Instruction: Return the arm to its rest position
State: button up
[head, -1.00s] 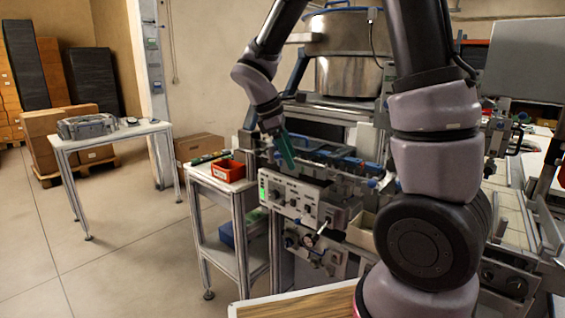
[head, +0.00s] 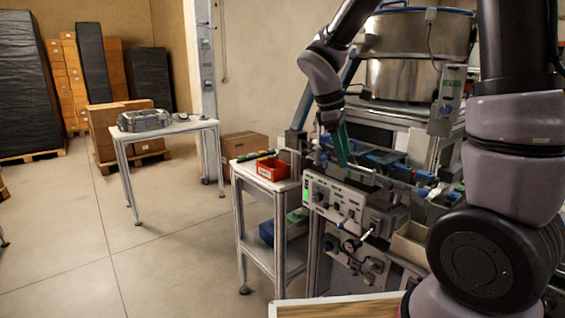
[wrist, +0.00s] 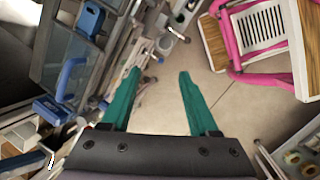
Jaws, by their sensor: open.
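My gripper (head: 344,152) has green fingers and hangs from the bent grey-and-black arm in the head view, in front of the machine (head: 345,205) with the control panel. The arm rises from the lower right of the head view, goes out of the top of the picture, and comes down again to the gripper. I cannot tell the exact gap between the fingers and the machine.
A side table (head: 268,187) with a red bin (head: 264,170) stands left of the machine. A steel drum (head: 405,80) stands behind it. Another table (head: 172,130) bears a grey case (head: 144,120). Boxes and wrapped stacks stand at the back left. The floor (head: 150,255) at left is clear.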

jog(key=s+d+r+m+t+y, duration=0.2)
jog(key=s+r+m+t+y, duration=0.1)
jog(key=s+r+m, duration=0.3)
jog(key=s+d+r+m+t+y, duration=0.2)
jog(key=s+d+r+m+t, duration=0.1)
jog(key=s+r+m, duration=0.4)
jog(key=r+m, duration=0.1)
jog(key=m, duration=0.2)
jog(key=shift+s+m+y, duration=0.25)
jog(key=shift+m+y, duration=0.05)
jog(key=shift+y, duration=0.1)
dwell(3.2)
